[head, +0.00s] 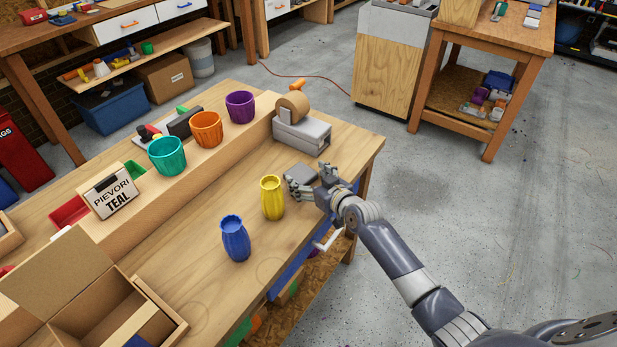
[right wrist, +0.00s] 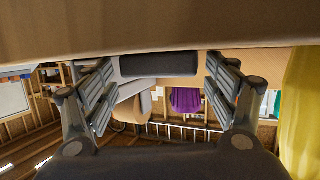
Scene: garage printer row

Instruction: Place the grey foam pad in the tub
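The grey foam pad (right wrist: 158,63) shows in the right wrist view as a dark grey block on the bench top. My right gripper (right wrist: 160,88) is open, with one finger on each side of the pad and gaps between. In the head view my right gripper (head: 311,180) is low over the bench near its right end, and its fingers make the pad hard to pick out. A blue tub (head: 112,108) stands on the floor under the back bench; I cannot tell whether it is the task's tub. My left gripper is out of view.
A yellow cup (head: 272,199) stands just left of my right gripper, with a blue cup (head: 235,240) nearer. A grey tape dispenser (head: 302,132) is behind the gripper. Purple, orange and teal cups line the raised ledge. An open cardboard box (head: 60,275) sits at front left.

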